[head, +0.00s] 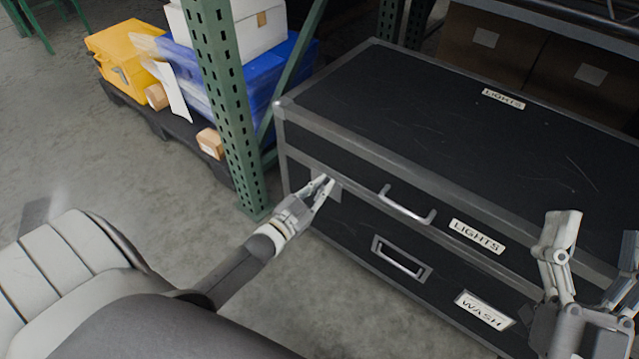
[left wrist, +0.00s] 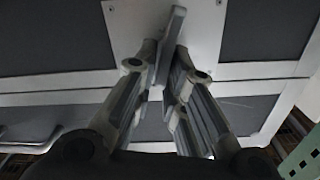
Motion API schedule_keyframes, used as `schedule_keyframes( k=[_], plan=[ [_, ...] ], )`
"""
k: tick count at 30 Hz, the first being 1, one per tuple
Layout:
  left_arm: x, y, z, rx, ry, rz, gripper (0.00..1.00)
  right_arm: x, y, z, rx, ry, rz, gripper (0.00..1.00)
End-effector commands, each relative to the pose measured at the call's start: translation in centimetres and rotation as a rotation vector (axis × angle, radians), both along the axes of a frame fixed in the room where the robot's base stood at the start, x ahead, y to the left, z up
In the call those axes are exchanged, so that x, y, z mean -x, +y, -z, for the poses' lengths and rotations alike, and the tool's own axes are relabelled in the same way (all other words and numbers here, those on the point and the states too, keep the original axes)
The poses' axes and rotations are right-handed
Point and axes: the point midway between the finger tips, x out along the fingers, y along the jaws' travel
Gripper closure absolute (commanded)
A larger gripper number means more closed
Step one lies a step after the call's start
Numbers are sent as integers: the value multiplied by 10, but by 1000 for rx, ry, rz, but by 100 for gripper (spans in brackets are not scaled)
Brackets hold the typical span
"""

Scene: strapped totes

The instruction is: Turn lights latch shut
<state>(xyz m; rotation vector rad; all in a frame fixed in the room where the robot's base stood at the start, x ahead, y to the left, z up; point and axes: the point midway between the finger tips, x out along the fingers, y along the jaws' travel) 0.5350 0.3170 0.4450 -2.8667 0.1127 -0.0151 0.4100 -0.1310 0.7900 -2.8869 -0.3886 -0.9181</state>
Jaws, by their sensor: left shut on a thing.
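The black case (head: 420,105) with grey metal edging carries a LIGHTS label (head: 477,237) on its front. Its latch sits left of the front handle; in the left wrist view the latch (left wrist: 174,32) is a thin grey lever standing out from a pale plate (left wrist: 125,22). My left gripper (head: 325,187) is at the latch, and its fingers (left wrist: 165,60) are closed on the lever from both sides. The fingers hide part of the latch in the head view. My right gripper (head: 598,235) is at the lower right, fingers apart and empty, in front of the case.
A front handle (head: 407,207) is right of the latch. A green rack post (head: 227,110) stands left of the case. A pallet (head: 165,125) holds yellow and blue totes.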

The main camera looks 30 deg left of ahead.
Motion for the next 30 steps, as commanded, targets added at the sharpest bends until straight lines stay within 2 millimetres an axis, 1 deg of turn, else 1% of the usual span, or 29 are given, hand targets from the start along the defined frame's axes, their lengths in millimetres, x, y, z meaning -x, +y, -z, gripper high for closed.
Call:
schedule_keyframes(
  k=[3,6,12,15,18,23,26,30],
  plan=[
    [0,-3,-1,-100,-5,-2,100,-14,0,20,40,142,8,27],
    [1,-5,0,-193,-15,-1,100,-22,0,39,71,251,15,27],
    [1,-9,4,-382,-28,0,100,-29,-2,68,113,406,24,27],
    [1,-12,6,-479,-36,0,100,-30,-3,77,125,449,26,27],
    [1,-13,8,-573,-43,0,100,-31,-4,82,132,473,27,27],
    [1,-16,12,-724,-56,0,100,-31,-4,83,132,473,27,27],
    [2,-17,15,-820,-63,0,100,-30,-3,79,125,452,26,27],
    [2,-18,19,-946,-73,0,100,-29,-2,68,109,391,22,27]
  ],
)
